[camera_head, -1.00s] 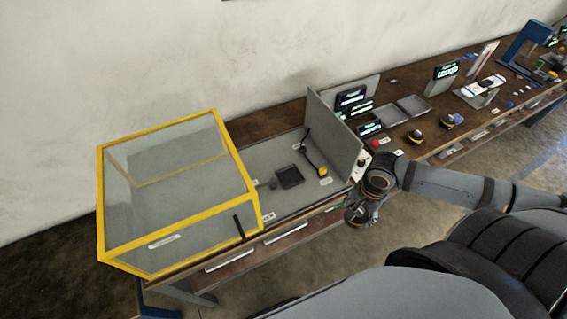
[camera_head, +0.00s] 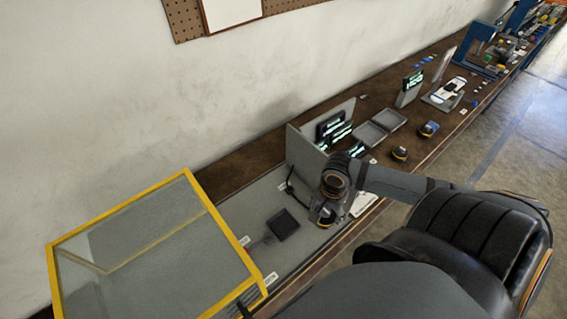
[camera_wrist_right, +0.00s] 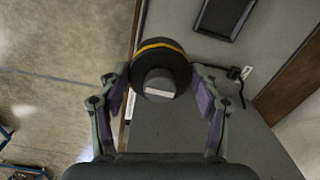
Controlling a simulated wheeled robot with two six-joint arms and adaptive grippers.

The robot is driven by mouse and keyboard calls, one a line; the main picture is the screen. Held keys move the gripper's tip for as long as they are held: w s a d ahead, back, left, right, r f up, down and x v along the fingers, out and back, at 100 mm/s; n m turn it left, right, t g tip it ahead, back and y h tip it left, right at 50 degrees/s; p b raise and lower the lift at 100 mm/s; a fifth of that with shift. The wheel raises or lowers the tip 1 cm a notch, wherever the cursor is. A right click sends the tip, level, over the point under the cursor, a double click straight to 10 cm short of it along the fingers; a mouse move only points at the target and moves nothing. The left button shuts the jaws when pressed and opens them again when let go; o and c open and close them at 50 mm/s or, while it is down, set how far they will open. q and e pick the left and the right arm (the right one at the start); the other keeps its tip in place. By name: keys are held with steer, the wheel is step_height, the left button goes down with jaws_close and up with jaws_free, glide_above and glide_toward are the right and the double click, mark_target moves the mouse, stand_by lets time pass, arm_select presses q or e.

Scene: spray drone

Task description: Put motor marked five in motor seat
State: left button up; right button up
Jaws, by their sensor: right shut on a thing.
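My right gripper (camera_head: 322,216) is over the near right part of the grey bench section in the head view. In the right wrist view its two fingers (camera_wrist_right: 160,78) are closed on the sides of a round black motor (camera_wrist_right: 160,48) with a yellow ring and a grey hub. A small pale label shows on the hub, but its marking is too small to read. A dark square pad (camera_head: 282,224) lies on the grey surface, left of the gripper; it also shows in the wrist view (camera_wrist_right: 224,16). I cannot identify the motor seat for sure. My left gripper is out of view.
A yellow-framed clear box (camera_head: 140,240) stands at the left. A grey upright panel (camera_head: 303,160) stands behind the gripper. Two other round motors (camera_head: 400,153) (camera_head: 429,128) and grey trays (camera_head: 370,133) are farther right. Grey surface around the pad is mostly clear.

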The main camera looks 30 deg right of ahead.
steer(key=w+a+f, duration=0.2)
steer(key=w, duration=0.1)
steer(key=w+a+f, duration=0.3)
steer(key=w, duration=0.1)
steer(key=w+a+f+b, duration=0.1)
steer(key=w+a+f, duration=0.1)
steer(key=w+f, duration=0.1)
steer(key=shift+w+a+f, duration=0.15)
steer(key=shift+a, duration=0.25)
steer(key=shift+w+f, duration=0.1)
steer(key=shift+f, duration=0.15)
steer(key=shift+w+a+f, duration=0.1)
steer(key=shift+a+f, duration=0.1)
steer(key=shift+f, duration=0.1)
step_height(320, 180, down, 2)
steer(key=shift+f+p, duration=0.15)
steer(key=shift+p, duration=0.65)
steer(key=shift+w+f, duration=0.1)
steer(key=shift+f, duration=0.35)
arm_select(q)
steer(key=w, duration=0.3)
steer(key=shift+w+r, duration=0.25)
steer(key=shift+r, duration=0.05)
